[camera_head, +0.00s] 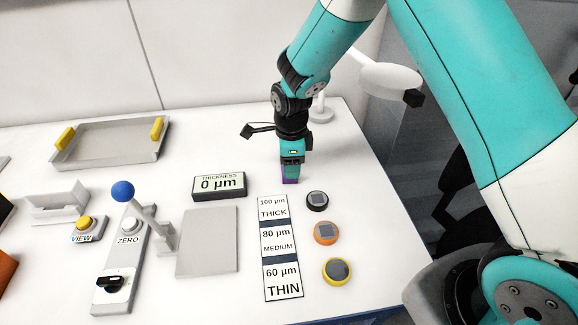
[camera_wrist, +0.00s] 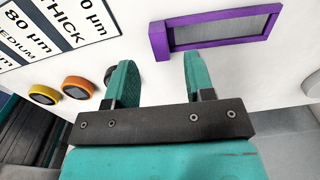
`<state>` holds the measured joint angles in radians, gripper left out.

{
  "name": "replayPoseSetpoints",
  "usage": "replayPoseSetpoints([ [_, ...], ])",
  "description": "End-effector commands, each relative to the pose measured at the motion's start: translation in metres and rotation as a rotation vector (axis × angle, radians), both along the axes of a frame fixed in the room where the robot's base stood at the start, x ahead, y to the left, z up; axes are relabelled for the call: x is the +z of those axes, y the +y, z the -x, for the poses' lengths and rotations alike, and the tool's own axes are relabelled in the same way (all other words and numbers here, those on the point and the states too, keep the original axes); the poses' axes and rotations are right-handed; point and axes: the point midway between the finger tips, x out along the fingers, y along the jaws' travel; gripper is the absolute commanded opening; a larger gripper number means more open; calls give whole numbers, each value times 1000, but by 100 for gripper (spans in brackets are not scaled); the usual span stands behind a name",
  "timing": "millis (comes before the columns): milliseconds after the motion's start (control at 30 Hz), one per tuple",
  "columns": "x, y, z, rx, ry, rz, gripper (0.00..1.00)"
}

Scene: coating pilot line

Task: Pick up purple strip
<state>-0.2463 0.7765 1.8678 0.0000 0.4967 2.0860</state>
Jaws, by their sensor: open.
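The purple strip (camera_wrist: 240,16) is a purple frame around a grey panel, with a solid purple block at its left end in the wrist view. In the head view only a small purple part (camera_head: 290,181) shows, just under my gripper (camera_head: 291,164); the rest is hidden. In the wrist view my gripper (camera_wrist: 158,62) has its two teal fingers apart with nothing between them. The strip's end block lies just beyond the fingertips, in line with the gap. I cannot tell whether any finger touches it.
A thickness chart (camera_head: 280,247) lies in front, with black (camera_head: 317,200), orange (camera_head: 326,233) and yellow (camera_head: 337,271) round pieces beside it. The thickness display (camera_head: 219,186) stands left of my gripper. A lamp (camera_head: 388,77) stands behind right. A grey tray (camera_head: 108,143) is back left.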

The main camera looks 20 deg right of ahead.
Motion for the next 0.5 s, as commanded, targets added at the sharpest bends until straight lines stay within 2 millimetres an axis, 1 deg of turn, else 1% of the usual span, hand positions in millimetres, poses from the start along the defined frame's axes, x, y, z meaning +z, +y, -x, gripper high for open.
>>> replayPoseSetpoints([
  [133,-22,2,0,0,6,2,49],
  [233,-32,2,0,0,3,1,49],
  [333,-36,2,-1,0,0,0,49],
  [500,-36,2,-1,0,0,0,49],
])
